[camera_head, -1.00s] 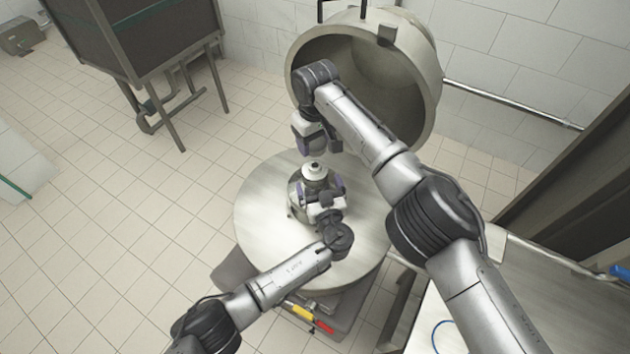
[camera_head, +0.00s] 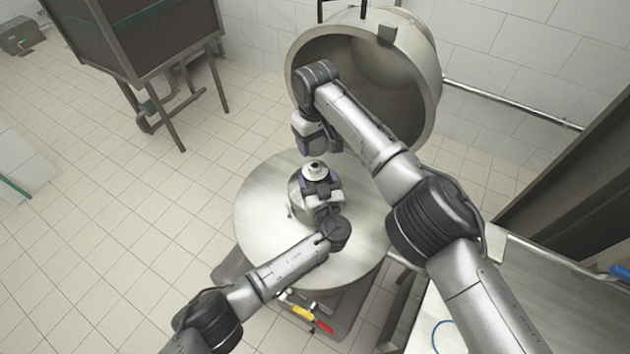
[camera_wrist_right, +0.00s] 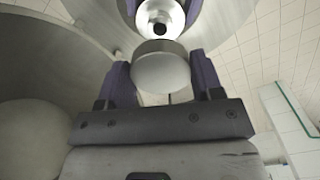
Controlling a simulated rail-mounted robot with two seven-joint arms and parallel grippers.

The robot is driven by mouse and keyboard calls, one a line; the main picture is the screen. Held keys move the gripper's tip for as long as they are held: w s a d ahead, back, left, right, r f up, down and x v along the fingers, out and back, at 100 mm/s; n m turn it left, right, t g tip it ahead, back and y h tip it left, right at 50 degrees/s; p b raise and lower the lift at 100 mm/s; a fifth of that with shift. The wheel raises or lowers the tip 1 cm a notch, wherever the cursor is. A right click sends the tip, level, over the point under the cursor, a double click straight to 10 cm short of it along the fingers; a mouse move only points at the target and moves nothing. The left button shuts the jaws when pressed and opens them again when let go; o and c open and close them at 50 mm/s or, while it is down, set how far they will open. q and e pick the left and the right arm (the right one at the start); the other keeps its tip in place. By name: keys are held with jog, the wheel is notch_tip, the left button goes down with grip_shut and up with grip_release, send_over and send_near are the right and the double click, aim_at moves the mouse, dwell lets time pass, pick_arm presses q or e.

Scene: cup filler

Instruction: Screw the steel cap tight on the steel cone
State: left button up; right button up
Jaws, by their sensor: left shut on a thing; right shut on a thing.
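The steel cap (camera_wrist_right: 161,70) is a short round piece between the purple fingers of my right gripper (camera_wrist_right: 163,80) in the right wrist view. In the head view my right gripper (camera_head: 317,150) hangs over the turntable-like round top, above the steel cone (camera_head: 314,172). The cone's open round neck (camera_wrist_right: 160,17) shows beyond the cap in the right wrist view. The cap is apart from the neck. My left gripper (camera_head: 319,184) is shut on the cone from the near side. The cone's lower part is partly hidden by my left gripper.
The cone is over a round steel top (camera_head: 262,225). A large open steel vessel (camera_head: 425,75) stands close behind my right arm. A steel table (camera_head: 430,325) is at lower right, a dark-panelled stand (camera_head: 140,40) at upper left.

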aim_at(315, 166)
pick_arm(q)
jog(key=c, duration=0.6)
jog(key=shift+c, duration=0.2)
pick_arm(e)
jog(key=shift+f, duration=2.5)
jog(key=shift+f, duration=0.15)
jog(key=shift+f, duration=0.75)
pick_arm(q)
jog(key=shift+f, duration=0.1)
pick_arm(e)
jog(key=shift+f, duration=0.5)
